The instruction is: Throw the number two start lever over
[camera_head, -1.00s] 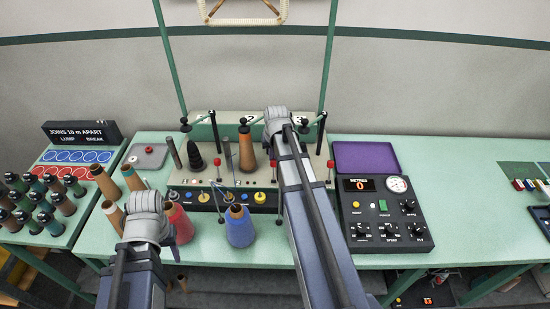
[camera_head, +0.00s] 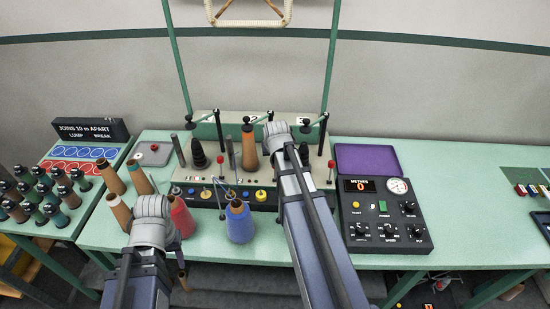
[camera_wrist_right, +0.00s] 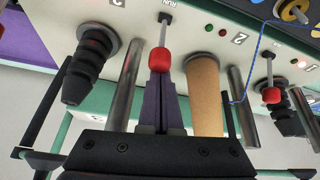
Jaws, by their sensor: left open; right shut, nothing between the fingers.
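The number two start lever, a metal stem with a red knob (camera_wrist_right: 160,61), stands left of the tan cone in the right wrist view, near the RUN marking. My right gripper (camera_wrist_right: 160,95) is shut and empty. Its fingertips lie at the red knob, overlapping it in the picture; I cannot tell whether they touch. In the head view my right arm hides this lever and the gripper's fingers. My left gripper (camera_head: 172,238) is open, low at the table's front left; its fingers are mostly hidden.
The tan cone (camera_wrist_right: 204,95) and metal posts stand close beside the lever. Another red-knobbed lever (camera_wrist_right: 271,95) stands to the right. Blue (camera_head: 240,224) and red (camera_head: 181,216) cones stand before the panel. A metering box (camera_head: 384,222) sits right of my arm.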

